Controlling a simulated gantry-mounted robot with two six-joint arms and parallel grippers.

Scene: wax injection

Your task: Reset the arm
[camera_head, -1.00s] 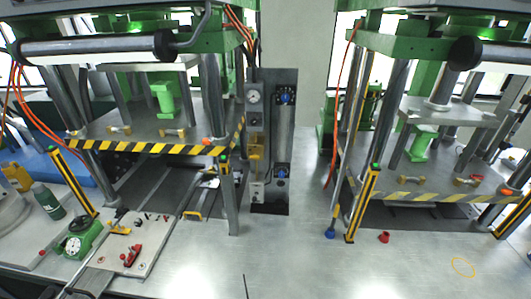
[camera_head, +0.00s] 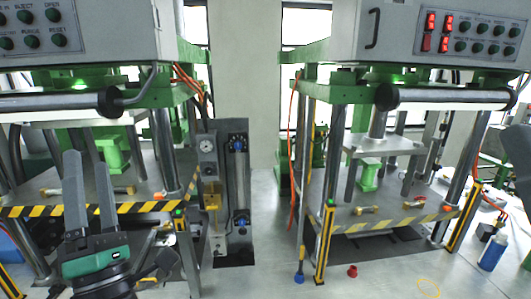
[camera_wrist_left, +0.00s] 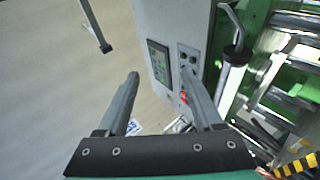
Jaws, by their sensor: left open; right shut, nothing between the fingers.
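My left gripper (camera_head: 89,160) stands raised at the left of the head view, in front of the left press, with its fingers pointing up. It is open and empty. In the left wrist view, the same gripper (camera_wrist_left: 160,78) has its two fingers apart, with only the grey floor and a machine cabinet beyond.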

